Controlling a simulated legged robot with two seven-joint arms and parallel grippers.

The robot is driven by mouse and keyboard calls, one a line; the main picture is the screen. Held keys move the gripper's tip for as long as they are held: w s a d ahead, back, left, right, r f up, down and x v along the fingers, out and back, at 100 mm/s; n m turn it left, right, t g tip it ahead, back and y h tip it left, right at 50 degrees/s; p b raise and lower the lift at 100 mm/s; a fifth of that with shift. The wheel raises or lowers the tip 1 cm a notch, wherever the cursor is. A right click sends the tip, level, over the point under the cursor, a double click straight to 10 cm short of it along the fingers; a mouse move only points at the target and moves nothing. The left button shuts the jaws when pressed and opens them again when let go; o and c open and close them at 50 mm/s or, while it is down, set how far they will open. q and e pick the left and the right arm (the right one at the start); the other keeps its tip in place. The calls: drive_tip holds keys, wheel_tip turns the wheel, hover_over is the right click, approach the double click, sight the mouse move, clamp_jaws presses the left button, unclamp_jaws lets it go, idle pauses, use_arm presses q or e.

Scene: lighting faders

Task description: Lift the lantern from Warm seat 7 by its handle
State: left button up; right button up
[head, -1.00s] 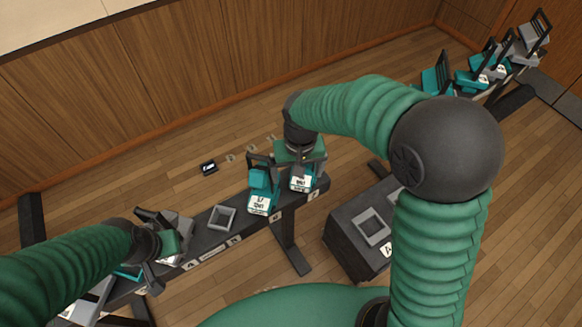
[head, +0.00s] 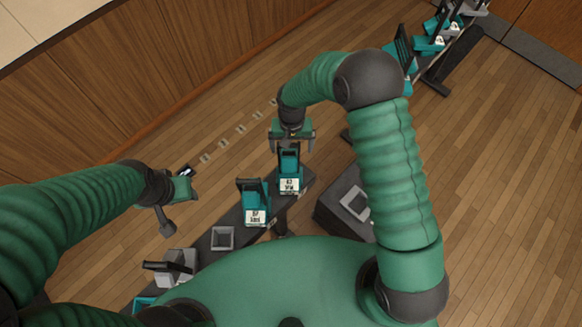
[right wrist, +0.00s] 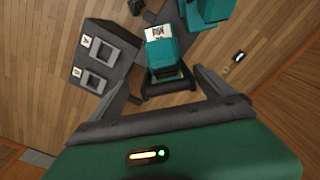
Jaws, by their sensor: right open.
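A teal lantern (head: 289,162) with a dark handle and a white label stands at the far right end of the dark rail (head: 205,243). My right gripper (head: 292,143) is open just above it, pointing down. In the right wrist view the lantern (right wrist: 160,50) lies between my spread fingers (right wrist: 162,80), its dark handle nearest them. I cannot tell whether they touch. A second teal lantern (head: 252,190) stands to its left on the rail. The labels are too small to read surely. My left gripper (head: 180,203) is over the floor left of the rail, its jaws unclear.
An empty grey square seat (head: 222,238) is on the rail, with a grey lantern (head: 180,262) further left. A dark box (head: 330,212) with grey seats stands right of the rail. Several more lanterns (head: 430,42) stand on a far rail. A small dark device (right wrist: 239,57) lies on the floor.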

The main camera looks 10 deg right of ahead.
sight(287, 154)
drive_tip(key=f, duration=0.2)
drive_tip(key=w+f, duration=0.1)
drive_tip(key=shift+w+a+f, duration=0.1)
drive_tip(key=shift+a+f, duration=0.15)
drive_tip(key=shift+a, duration=0.1)
drive_tip(key=shift+w+a, duration=0.1)
drive_tip(key=shift+a, duration=0.25)
drive_tip(key=shift+c, duration=0.3)
drive_tip(key=shift+s+r, duration=0.25)
drive_tip(key=shift+s, duration=0.1)
drive_tip(key=c, duration=0.5)
drive_tip(key=shift+c, duration=1.1)
drive_tip(key=shift+d, duration=0.4)
drive_tip(key=c, duration=0.5)
drive_tip(key=shift+f, duration=0.1)
drive_tip(key=c, duration=0.5)
drive_tip(key=shift+a, duration=0.1)
drive_tip(key=shift+c, duration=1.1)
drive_tip(key=shift+w+a, duration=0.1)
drive_tip(key=shift+a, duration=0.05)
clamp_jaws()
use_arm(q)
drive_tip(key=shift+w+a+r, duration=0.3)
drive_tip(key=shift+a+r, duration=0.2)
